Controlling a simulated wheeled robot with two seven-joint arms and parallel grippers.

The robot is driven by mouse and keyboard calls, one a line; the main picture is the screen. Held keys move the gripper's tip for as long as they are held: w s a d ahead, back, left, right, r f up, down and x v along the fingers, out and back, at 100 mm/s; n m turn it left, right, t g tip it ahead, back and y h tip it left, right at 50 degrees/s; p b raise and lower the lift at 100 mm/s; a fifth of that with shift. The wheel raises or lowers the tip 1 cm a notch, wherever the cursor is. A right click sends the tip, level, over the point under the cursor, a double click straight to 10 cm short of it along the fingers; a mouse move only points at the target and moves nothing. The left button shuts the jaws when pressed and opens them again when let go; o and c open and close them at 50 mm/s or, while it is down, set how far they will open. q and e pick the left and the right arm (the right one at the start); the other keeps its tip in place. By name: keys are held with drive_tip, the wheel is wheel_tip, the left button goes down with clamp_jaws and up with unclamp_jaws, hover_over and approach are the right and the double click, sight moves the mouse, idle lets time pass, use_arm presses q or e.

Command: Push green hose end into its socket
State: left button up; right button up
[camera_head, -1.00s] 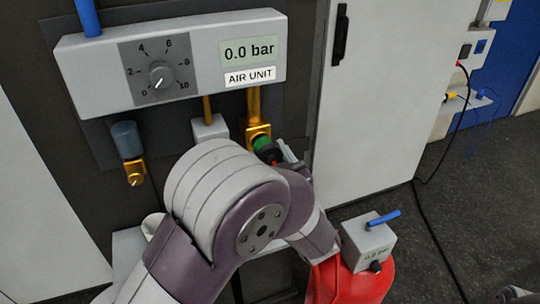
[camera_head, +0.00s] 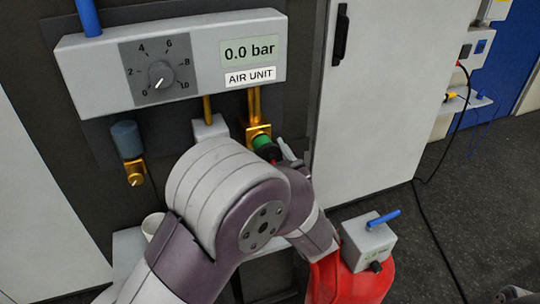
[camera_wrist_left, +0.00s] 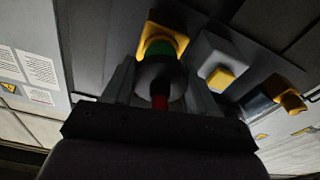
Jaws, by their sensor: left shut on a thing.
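The hose end, with a green collar (camera_head: 262,142) and a black body (camera_head: 268,153), is at the brass socket (camera_head: 257,131) under the right part of the air unit. In the left wrist view, the green collar (camera_wrist_left: 168,47) meets the yellow-brass socket (camera_wrist_left: 160,31), with no clear gap between them. I cannot tell how deep it sits. My left gripper (camera_wrist_left: 160,85) is shut on the black body (camera_wrist_left: 158,76), in line with the socket, with a red part behind it. In the head view my left arm hides most of this gripper.
The air unit (camera_head: 100,80) has a dial near 0 and reads 0.0 bar. A grey-capped brass fitting (camera_head: 127,140) hangs to the left, and a grey block (camera_head: 211,127) sits beside the socket. A red tank (camera_head: 350,285) stands at the lower right. A white cabinet (camera_head: 390,100) is on the right.

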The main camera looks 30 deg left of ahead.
use_arm(q)
drive_tip(key=shift+w+a, duration=0.15)
drive_tip(key=shift+a, duration=0.05)
drive_tip(key=o, duration=1.1)
drive_tip(key=b+v, duration=0.1)
drive_tip(key=v, duration=1.1)
drive_tip(key=shift+d, duration=0.25)
